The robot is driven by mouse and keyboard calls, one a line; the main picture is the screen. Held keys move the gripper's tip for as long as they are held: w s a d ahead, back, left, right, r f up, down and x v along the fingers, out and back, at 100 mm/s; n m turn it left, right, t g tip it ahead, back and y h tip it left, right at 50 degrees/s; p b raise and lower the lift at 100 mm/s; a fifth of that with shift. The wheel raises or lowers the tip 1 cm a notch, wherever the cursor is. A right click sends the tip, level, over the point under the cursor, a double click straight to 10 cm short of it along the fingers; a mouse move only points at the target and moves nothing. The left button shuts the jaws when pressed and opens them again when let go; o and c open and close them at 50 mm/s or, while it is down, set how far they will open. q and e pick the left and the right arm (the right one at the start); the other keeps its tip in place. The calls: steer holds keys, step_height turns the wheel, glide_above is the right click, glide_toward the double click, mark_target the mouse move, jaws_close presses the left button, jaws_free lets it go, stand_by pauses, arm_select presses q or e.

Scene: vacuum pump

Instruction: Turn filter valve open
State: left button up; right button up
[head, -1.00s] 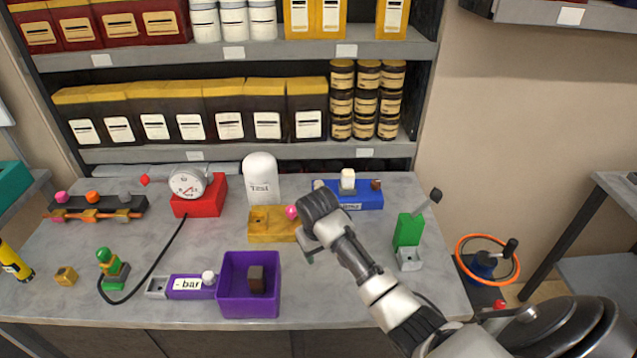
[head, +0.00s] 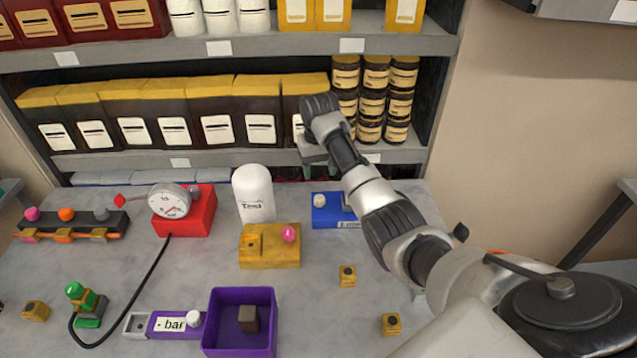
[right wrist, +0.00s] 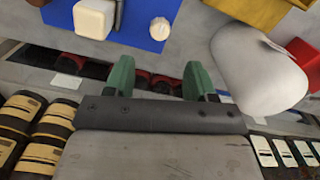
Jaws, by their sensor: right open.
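A blue block (head: 326,215) stands at the back right of the bench, with a pale knob (head: 319,200) on its left and a label on its front that I cannot read with certainty. My right arm hides its right part. The right wrist view shows the blue block (right wrist: 142,22) with a larger squarish white knob (right wrist: 95,18) and a small round one (right wrist: 159,28). My right gripper (head: 320,170) is open and empty, just behind and above the block; its green fingertips (right wrist: 160,80) are apart from it. My left gripper is out of view.
A white dome (head: 253,195) and a yellow block (head: 270,258) with a pink knob stand left of the blue block. A red block with a gauge (head: 170,202) is farther left. A purple bin (head: 212,342) is in front. Shelves with jars (head: 372,100) rise behind.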

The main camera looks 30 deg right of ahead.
mark_target(319, 197)
steer(key=shift+w+d+f, duration=0.1)
steer(key=shift+w+d, duration=0.05)
steer(key=shift+w, duration=0.1)
steer(key=shift+f, duration=0.3)
steer(key=f, duration=0.2)
steer(key=f+p, duration=0.1)
steer(key=f, duration=0.1)
steer(key=shift+s+a, duration=0.25)
steer(key=shift+s, duration=0.15)
steer(key=f, duration=0.4)
steer(key=shift+w+d+f, duration=0.1)
steer(key=shift+w+f, duration=0.05)
steer(key=shift+w, duration=0.05)
steer(key=shift+f, duration=0.6)
steer(key=shift+c, duration=0.7)
steer(key=c, duration=0.8)
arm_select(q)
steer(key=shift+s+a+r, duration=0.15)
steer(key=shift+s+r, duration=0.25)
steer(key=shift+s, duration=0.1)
